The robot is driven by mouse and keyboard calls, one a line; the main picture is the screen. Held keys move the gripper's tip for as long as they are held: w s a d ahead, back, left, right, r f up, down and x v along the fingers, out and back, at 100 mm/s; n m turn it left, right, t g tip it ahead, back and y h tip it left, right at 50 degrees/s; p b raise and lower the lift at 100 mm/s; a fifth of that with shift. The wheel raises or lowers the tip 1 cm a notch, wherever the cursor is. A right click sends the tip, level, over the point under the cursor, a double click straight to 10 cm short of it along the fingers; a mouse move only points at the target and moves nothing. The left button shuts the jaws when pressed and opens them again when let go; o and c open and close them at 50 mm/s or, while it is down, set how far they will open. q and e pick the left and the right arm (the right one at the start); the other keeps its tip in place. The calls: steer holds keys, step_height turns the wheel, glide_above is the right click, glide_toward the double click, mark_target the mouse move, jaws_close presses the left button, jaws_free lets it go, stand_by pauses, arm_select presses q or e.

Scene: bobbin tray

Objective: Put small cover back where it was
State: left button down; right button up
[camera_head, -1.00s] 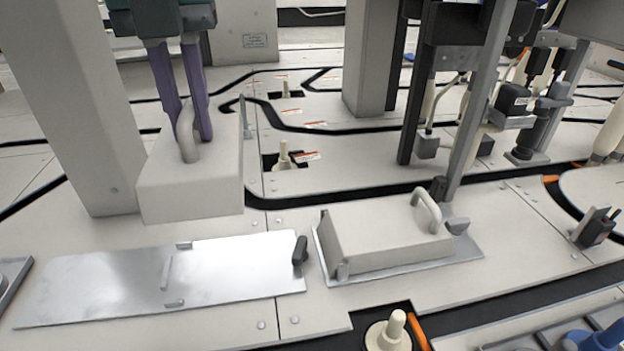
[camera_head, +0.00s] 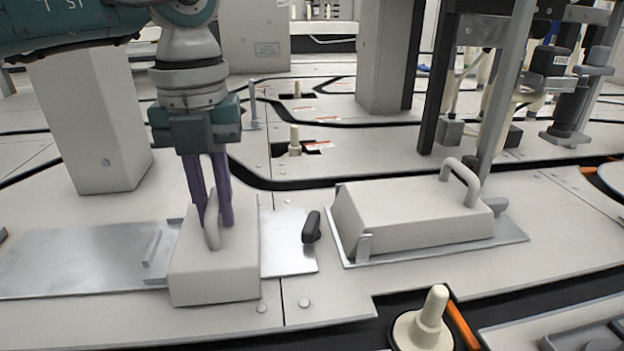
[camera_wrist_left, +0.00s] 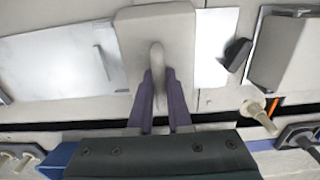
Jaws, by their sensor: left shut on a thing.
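The small cover (camera_head: 215,268) is a pale box with a loop handle on top. My left gripper (camera_head: 213,222) is shut on its handle, and the cover is upright over the flat metal plate (camera_head: 75,258). The cover hides the plate's middle; I cannot tell whether it touches the plate. In the left wrist view, the cover (camera_wrist_left: 150,38) shows with the gripper's purple fingers (camera_wrist_left: 158,95) around its handle. My right gripper is not in view.
A larger pale cover (camera_head: 400,217) with a handle sits on its own plate to the right. A dark knob (camera_head: 311,227) stands at the metal plate's right end. A cream peg (camera_head: 432,318) stands at the front. A pale column (camera_head: 92,120) rises behind left.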

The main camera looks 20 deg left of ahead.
mark_target(213, 197)
arm_select(q)
steer(key=shift+r, duration=0.15)
steer(key=c, duration=1.3)
jaws_free()
steer(key=shift+f, duration=0.2)
steer(key=o, duration=0.5)
steer(key=shift+c, duration=0.2)
step_height(213, 197, up, 12)
steer(key=p, duration=0.9)
steer(key=shift+r, duration=0.2)
